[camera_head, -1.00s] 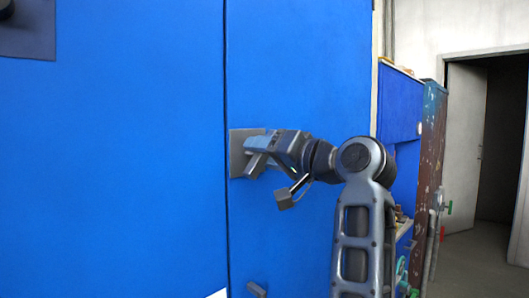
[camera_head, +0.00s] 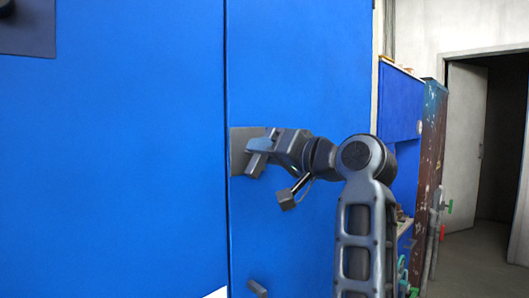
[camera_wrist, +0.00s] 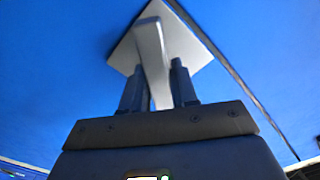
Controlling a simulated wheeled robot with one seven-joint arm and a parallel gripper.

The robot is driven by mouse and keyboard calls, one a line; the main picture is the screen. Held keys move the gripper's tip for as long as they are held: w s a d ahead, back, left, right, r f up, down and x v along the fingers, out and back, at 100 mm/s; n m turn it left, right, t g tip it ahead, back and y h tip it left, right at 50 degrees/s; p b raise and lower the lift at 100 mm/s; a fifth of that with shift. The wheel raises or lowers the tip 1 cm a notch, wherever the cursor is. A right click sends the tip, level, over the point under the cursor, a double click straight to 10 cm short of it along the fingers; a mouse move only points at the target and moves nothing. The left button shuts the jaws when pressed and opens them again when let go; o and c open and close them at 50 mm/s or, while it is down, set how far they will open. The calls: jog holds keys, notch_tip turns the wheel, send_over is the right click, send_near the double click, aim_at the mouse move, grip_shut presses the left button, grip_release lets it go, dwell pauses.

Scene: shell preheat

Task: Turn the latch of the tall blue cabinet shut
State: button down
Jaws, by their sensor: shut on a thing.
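The tall blue cabinet (camera_head: 120,160) fills the left and middle of the head view, with a dark vertical seam between its two door panels. A grey latch plate (camera_head: 238,150) sits on the right panel beside the seam, and it also shows in the wrist view (camera_wrist: 190,48). The latch handle (camera_wrist: 153,50) is a light grey lever standing out from the plate. My gripper (camera_head: 258,153) is at the plate, and in the wrist view its two dark fingers (camera_wrist: 158,85) are shut on the lever, one on each side. In the head view my gripper hides most of the lever.
A second grey plate (camera_head: 28,38) is at the top left. A small grey handle (camera_head: 257,288) sticks out low on the right panel. A blue shelf unit (camera_head: 400,105), a rusty brown cabinet (camera_head: 432,150) and an open doorway (camera_head: 500,150) stand to the right.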

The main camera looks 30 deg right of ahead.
jog(key=n+b, duration=0.1)
jog(key=n, duration=0.3)
jog(key=shift+n+b, duration=0.3)
jog(key=shift+n, duration=1.3)
jog(key=c, duration=1)
grip_release()
jog(key=shift+o, duration=0.2)
jog(key=b+v, duration=0.1)
jog(key=v, duration=0.6)
jog(key=shift+s, duration=0.4)
